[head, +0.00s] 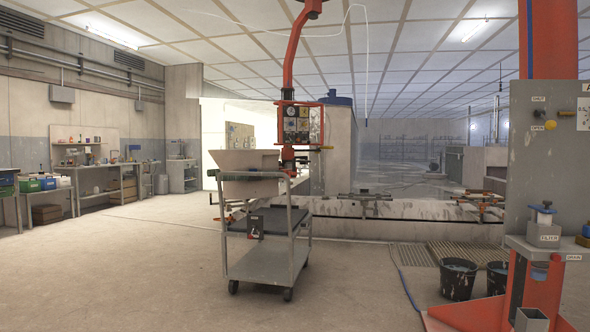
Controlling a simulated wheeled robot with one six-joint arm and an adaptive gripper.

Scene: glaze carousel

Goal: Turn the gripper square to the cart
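A grey wheeled cart (303,257) stands in the middle of the head view. It has a dark pad on its upper shelf, a bare lower shelf and a small dark box with a red part on its near side. A red jointed hoist arm (290,62) hangs from above, behind the cart. It carries a red-framed gauge panel (297,124) and a red and black lower end (288,158). A cream angular tub (240,163) shows left of that end; I cannot tell what supports it. Gripping jaws on the hoist are not clear. My own gripper is not in view.
A pale low platform (345,208) with metal supports lies behind the cart. Two dark buckets (458,279) and a red-based station (535,245) stand at the right. A blue hose (408,288) lies on the floor. Workbenches line the left wall; the floor at front left is clear.

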